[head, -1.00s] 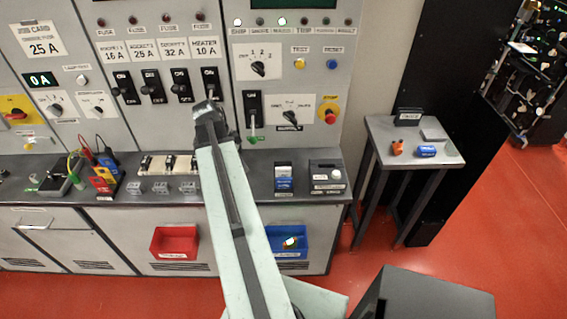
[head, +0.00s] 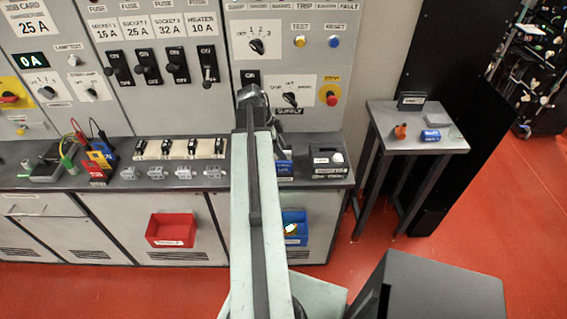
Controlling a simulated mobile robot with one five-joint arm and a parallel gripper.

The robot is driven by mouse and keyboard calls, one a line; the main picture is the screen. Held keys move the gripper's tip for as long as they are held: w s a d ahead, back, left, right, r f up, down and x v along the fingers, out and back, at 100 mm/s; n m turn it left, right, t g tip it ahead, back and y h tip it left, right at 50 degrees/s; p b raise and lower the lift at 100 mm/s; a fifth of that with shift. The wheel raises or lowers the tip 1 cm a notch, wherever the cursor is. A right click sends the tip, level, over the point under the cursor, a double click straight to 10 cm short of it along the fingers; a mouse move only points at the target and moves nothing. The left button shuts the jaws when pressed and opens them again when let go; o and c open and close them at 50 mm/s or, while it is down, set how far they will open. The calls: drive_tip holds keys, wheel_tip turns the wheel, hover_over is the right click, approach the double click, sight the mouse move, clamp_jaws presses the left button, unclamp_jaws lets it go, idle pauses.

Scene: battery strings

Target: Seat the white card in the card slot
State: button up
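My gripper (head: 251,97) is at the far end of my raised arm, in front of the panel's supply switch area. I see it from behind, so its fingers are hidden and nothing shows clearly in it. I cannot make out a white card for certain. A pale flat piece (head: 455,133) lies on the side table (head: 385,118), but I cannot tell whether it is the card. A dark grey box (head: 328,160) with a white round part and a label stands on the bench's right end, right of my gripper. I cannot tell whether it has the card slot.
A blue box (head: 285,168) on the bench is partly behind my arm. A red bin (head: 171,231) and a blue bin (head: 294,228) hang on the bench front. The side table holds a black holder (head: 411,101), an orange item (head: 400,131) and a blue item (head: 431,135).

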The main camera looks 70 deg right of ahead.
drive_tip(key=shift+b+x, duration=0.45)
drive_tip(key=shift+x, duration=0.7)
drive_tip(key=shift+w+r, duration=0.1)
clamp_jaws()
drive_tip(key=shift+r, duration=0.1)
